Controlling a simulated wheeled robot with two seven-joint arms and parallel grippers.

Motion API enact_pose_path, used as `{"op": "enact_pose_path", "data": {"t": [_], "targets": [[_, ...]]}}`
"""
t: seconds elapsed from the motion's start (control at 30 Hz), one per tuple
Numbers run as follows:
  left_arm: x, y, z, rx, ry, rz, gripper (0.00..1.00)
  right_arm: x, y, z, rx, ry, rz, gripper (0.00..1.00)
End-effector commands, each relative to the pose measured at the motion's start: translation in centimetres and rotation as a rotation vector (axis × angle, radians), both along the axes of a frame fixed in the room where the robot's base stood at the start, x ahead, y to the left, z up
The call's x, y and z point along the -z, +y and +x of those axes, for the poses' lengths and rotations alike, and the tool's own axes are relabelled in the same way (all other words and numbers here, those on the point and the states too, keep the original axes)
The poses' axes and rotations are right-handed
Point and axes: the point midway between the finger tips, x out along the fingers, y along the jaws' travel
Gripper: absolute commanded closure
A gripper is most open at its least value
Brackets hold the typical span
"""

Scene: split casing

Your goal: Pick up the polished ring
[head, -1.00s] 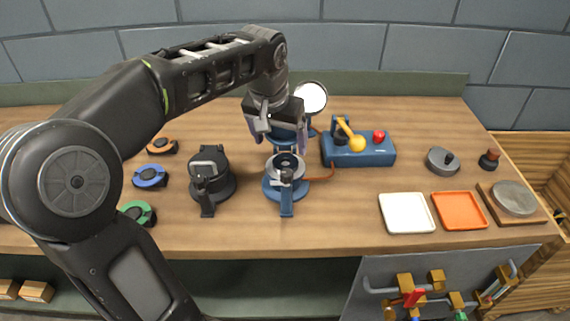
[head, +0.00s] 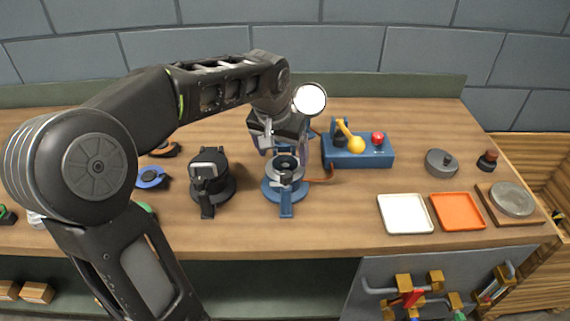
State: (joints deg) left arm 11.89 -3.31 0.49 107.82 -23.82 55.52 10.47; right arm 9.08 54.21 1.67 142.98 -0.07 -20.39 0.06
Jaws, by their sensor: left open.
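The polished ring (head: 274,173) appears to be the silvery round part seated in the blue split casing (head: 285,194) near the middle of the bench. A clamp-like part at its front covers some of it. My left gripper (head: 283,154) is open just above the blue casing, its fingers pointing down on either side of the ring's top. I cannot tell whether the fingers touch it. My right gripper is not in view.
A dark casing (head: 209,184) stands just left of the blue one. A blue control box (head: 358,151) with a yellow lever and red button is behind right. A white tray (head: 405,213) and an orange tray (head: 457,211) lie to the right. A round lamp (head: 310,98) stands behind.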

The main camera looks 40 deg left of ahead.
Motion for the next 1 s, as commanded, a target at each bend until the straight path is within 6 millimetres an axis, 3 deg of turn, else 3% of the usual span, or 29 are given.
{"op": "enact_pose_path", "data": {"t": [0.27, 0.87, 1.0], "targets": [[3.3, 0.2, 1.0, -0.001, 0.002, 0.000, 0.17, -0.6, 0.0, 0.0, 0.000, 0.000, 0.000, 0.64], [3.4, 0.2, 1.0, -0.001, 0.000, 0.001, 0.17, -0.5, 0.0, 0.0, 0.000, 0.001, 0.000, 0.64], [3.4, 0.3, 1.0, -0.001, 0.000, 0.001, 0.28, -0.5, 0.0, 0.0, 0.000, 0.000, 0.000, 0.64]]}}
